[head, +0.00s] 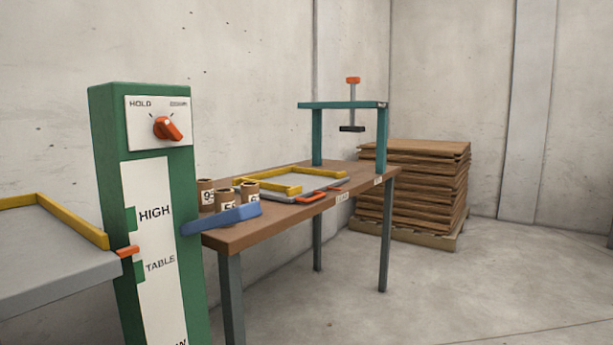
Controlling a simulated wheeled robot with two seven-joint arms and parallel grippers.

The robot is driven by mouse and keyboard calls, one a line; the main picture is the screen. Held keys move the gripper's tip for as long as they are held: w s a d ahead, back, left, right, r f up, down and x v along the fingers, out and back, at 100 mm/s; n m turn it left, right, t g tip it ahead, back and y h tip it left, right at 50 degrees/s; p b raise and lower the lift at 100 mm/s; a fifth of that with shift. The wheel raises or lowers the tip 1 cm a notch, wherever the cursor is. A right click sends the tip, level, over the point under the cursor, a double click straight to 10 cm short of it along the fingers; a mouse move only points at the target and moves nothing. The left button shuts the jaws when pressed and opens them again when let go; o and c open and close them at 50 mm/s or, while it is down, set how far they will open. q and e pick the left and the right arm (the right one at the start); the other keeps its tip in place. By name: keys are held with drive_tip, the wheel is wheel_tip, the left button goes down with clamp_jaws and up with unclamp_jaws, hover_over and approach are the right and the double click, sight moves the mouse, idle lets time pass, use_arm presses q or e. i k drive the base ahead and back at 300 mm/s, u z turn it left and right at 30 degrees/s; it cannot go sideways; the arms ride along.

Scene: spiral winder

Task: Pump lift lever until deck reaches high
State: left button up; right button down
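The green lift column (105,150) stands at left with a white scale marked HIGH and TABLE; a lower label is cut off. A blue bar (222,218), apparently the lift lever, sticks out from its right side, tilted slightly up. The grey deck (45,262) with yellow rails is left of the column, partly cut off. The orange pointer (127,252) at the deck's edge lies between the HIGH and TABLE marks, a little above TABLE. An orange knob (167,128) sits under HOLD and a second, unreadable label. Neither of my grippers is in view.
A brown table (260,232) behind the column carries several numbered cardboard tubes (205,194), a tray with yellow rails (300,180) and a teal press frame (317,135). Stacked brown boards (420,190) stand on a pallet behind. The floor at right is clear.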

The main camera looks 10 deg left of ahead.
sight(248, 211)
drive_tip(key=u, duration=0.15)
drive_tip(key=i, duration=0.85)
drive_tip(key=u, duration=0.3)
